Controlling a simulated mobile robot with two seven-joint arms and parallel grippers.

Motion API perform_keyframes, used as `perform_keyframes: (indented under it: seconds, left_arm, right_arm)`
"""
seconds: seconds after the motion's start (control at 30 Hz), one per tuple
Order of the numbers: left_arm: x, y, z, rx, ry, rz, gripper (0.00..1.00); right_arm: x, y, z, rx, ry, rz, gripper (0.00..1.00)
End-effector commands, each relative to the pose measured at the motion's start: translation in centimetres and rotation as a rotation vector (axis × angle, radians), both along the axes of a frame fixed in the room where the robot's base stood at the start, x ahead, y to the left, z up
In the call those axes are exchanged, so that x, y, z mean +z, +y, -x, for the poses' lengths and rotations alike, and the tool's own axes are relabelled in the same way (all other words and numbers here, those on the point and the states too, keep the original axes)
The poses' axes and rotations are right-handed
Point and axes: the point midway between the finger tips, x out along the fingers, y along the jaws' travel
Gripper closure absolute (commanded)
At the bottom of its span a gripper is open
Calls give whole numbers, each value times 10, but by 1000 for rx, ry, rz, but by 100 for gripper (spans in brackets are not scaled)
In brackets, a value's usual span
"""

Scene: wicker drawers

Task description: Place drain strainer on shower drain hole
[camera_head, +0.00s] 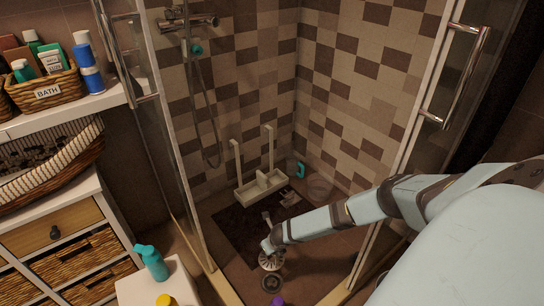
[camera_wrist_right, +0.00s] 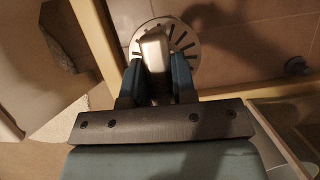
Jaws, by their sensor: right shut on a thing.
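The drain strainer (camera_head: 270,263) is a pale round disc with dark slots. In the right wrist view its slotted disc (camera_wrist_right: 189,47) lies beyond the fingers, with a metallic knob or handle between them. My right gripper (camera_head: 267,246) reaches in from the right and is shut on that handle; the fingers also show in the wrist view (camera_wrist_right: 156,80). The shower drain hole (camera_head: 271,283) is a dark round spot on the floor, just below the strainer in the head view. A small round dark thing (camera_wrist_right: 297,66) at the wrist view's right looks like the drain. My left gripper is not in view.
A dark mat (camera_head: 232,226) and a pale caddy (camera_head: 247,193) lie behind the strainer. Glass doors with metal handles (camera_head: 474,75) flank the opening. A teal bottle (camera_head: 152,263) stands on a white stool (camera_head: 128,289). A purple item (camera_head: 278,301) is near the front.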

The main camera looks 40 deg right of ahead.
Motion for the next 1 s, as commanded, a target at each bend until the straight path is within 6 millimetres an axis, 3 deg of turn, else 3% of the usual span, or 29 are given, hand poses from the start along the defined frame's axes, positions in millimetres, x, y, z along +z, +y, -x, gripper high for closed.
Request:
perform_keyframes:
  seconds: [0.17, 0.5, 0.7, 1.0]
  left_arm:
    - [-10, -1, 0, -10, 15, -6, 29]
    - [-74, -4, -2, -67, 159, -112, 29]
    - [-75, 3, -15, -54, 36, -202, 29]
    - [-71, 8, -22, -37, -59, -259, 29]
  right_arm:
    - [-22, -2, 4, 43, -1, -1, 100]
    - [-115, -2, 4, 42, 0, 0, 100]
    - [-158, -2, 4, 42, 0, 1, 100]
    - [-180, -2, 4, 41, 0, 0, 100]
